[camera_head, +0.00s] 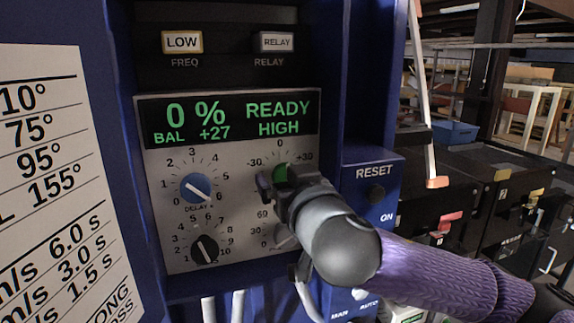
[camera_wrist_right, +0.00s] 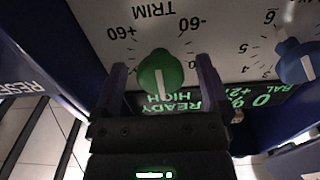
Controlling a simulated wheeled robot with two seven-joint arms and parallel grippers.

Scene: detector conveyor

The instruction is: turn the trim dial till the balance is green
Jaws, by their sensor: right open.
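The green trim dial (camera_head: 281,172) sits on the panel below the display, mostly hidden behind my right gripper in the head view. In the right wrist view the dial (camera_wrist_right: 160,74) shows whole, with a white pointer mark, beside the TRIM lettering. My right gripper (camera_head: 278,184) is open, with one finger on each side of the dial. Gaps show between dial and fingers in the wrist view (camera_wrist_right: 161,65). The display (camera_head: 230,121) reads 0 %, BAL +27, READY HIGH in green letters. My left gripper is not in view.
A blue delay dial (camera_head: 195,187) and a black dial (camera_head: 205,249) sit left of my gripper. LOW (camera_head: 182,42) and RELAY (camera_head: 277,42) buttons are above the display. A RESET button (camera_head: 376,194) is on the blue housing at right.

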